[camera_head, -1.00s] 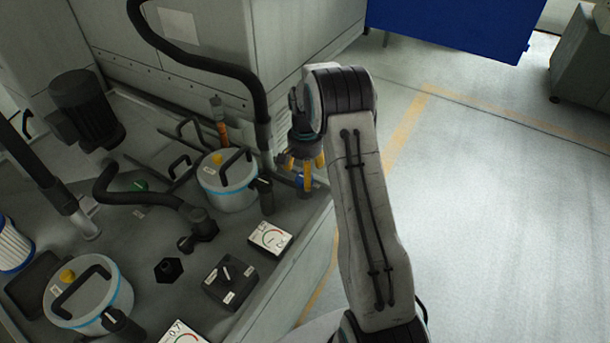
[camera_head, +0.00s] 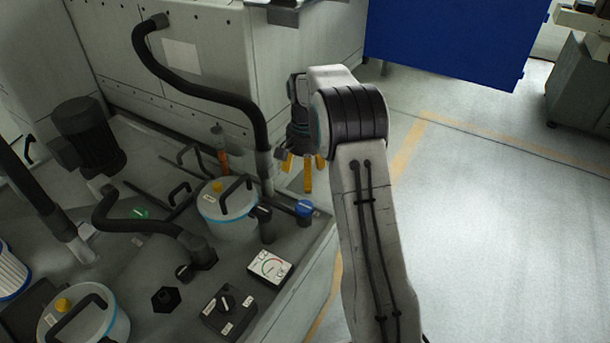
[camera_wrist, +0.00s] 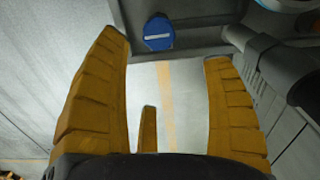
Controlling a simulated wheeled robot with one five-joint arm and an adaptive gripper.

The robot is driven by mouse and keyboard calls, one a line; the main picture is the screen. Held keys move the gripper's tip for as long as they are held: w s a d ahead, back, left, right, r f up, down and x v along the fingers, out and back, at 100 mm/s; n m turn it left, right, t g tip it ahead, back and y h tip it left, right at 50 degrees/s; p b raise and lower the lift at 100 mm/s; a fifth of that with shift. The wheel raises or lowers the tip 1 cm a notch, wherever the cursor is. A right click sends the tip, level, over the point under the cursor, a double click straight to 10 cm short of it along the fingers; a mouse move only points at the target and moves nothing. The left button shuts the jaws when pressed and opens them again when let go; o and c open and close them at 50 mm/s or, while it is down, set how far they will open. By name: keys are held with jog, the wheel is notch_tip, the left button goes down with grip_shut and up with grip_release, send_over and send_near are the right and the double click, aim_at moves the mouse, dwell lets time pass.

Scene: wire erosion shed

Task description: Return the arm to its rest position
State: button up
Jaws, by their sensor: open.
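My gripper (camera_head: 305,172) hangs pointing down from my raised arm, near the right edge of the machine's top. Its yellow fingers are spread and empty. In the wrist view my gripper (camera_wrist: 165,95) shows its fingers wide apart, with bare floor and a yellow floor line between them. A blue knob (camera_head: 304,208) with a white mark sits on the machine top just below the fingers. It also shows in the wrist view (camera_wrist: 158,33), beyond the fingertips and apart from them.
A grey canister (camera_head: 228,208), a black hose (camera_head: 215,95), a gauge (camera_head: 270,267) and a black switch box (camera_head: 229,310) stand on the machine top (camera_head: 150,260) at left. A blue panel (camera_head: 450,40) is at the back. The floor (camera_head: 500,220) at right is clear.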

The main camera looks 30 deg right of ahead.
dwell(0.3)
jog(key=s+a+r+n+t+p, duration=0.1)
jog(key=s+a+r+n+p, duration=0.15)
jog(key=s+r, duration=0.45)
jog(key=s+a+r+n+t+p, duration=0.1)
jog(key=s+a+r+n+p, duration=0.2)
jog(key=r, duration=0.5)
jog(key=s+a+r+n+p, duration=0.2)
jog(key=s+a, duration=0.1)
jog(key=s, duration=0.7)
jog(key=s+a+r+n+t+p, duration=0.1)
jog(key=s+a+r+n+p, duration=0.1)
jog(key=s, duration=0.8)
jog(key=shift+s+a+r+p, duration=0.2)
jog(key=shift+a+r+p, duration=0.2)
jog(key=shift+r+p, duration=0.25)
dwell(0.6)
